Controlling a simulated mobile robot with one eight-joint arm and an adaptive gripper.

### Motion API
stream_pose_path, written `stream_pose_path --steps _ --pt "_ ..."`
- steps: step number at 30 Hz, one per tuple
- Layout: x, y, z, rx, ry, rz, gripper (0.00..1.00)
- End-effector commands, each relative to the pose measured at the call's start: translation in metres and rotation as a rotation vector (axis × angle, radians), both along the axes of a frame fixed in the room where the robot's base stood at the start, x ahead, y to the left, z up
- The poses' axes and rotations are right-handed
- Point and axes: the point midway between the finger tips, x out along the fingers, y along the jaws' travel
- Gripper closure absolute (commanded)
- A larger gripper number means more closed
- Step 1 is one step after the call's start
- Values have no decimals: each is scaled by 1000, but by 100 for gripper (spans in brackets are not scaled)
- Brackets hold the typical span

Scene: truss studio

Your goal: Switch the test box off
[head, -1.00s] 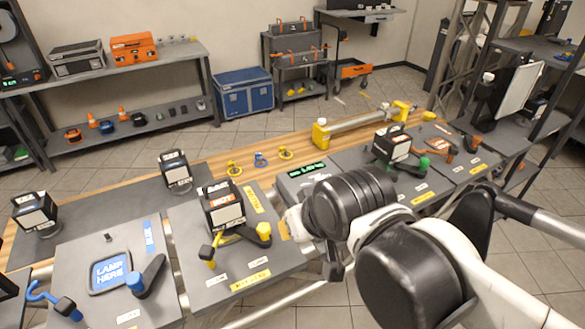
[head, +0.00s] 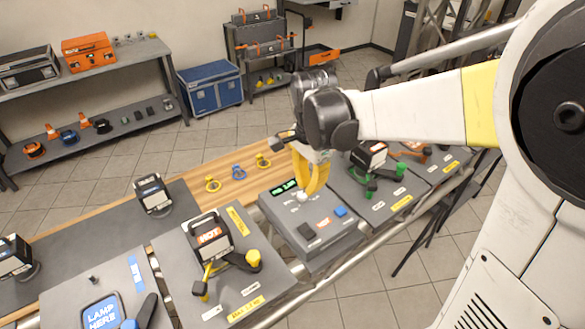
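The test box (head: 325,238) is a grey flat box on the bench, in the middle of the head view. Its top has a green-lit display (head: 284,187), a black switch (head: 307,231), a blue button (head: 341,211), an orange label and a small pale knob (head: 302,196). My gripper (head: 308,190) has yellow fingers pointing down over the back part of the box, close to the knob. Whether they touch it is not clear. The fingers look close together, but I cannot tell if they are shut. The display's text is too small to read surely.
A lamp marked HOT (head: 209,237) stands on a grey panel left of the box, with a yellow-handled clamp in front. Another lamp (head: 369,156) and green clamp parts stand to the right.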

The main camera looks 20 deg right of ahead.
Motion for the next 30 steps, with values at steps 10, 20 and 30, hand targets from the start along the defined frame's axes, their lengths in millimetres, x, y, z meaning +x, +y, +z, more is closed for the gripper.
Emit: stream_pose_path --steps 10,20,30 --pt "1 0 -1 0 6 -13 100" --pt "1 0 -37 0 5 -12 100" --pt "1 0 -109 0 5 -12 100"
